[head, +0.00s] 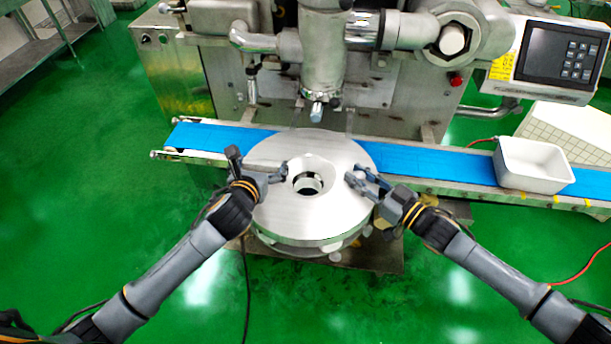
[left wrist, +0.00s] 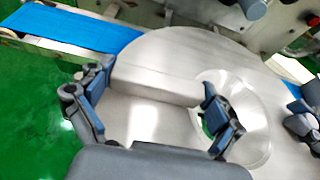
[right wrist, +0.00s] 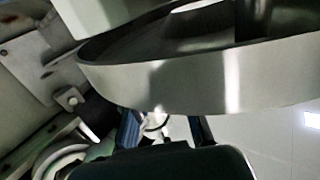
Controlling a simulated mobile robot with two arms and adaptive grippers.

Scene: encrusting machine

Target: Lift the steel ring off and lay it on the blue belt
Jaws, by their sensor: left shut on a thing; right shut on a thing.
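The steel ring (head: 325,222) is a broad, shiny disc with a funnel-shaped central opening, in front of the machine. It also fills much of the left wrist view (left wrist: 180,50). My left gripper (head: 260,168) is at its left side, with spread fingers, one tip near the opening; it is shut on the ring. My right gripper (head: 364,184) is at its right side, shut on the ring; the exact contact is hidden. In the right wrist view a curved steel rim (right wrist: 190,85) passes above the fingers. The blue belt (head: 430,162) runs behind the ring, on both sides.
A white bin (head: 535,165) stands at the belt's right end. The machine's vertical nozzle (head: 322,60) hangs just behind the ring. A control panel (head: 555,52) is at the upper right. The belt's left stretch (head: 215,138) is bare. Green floor lies around.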

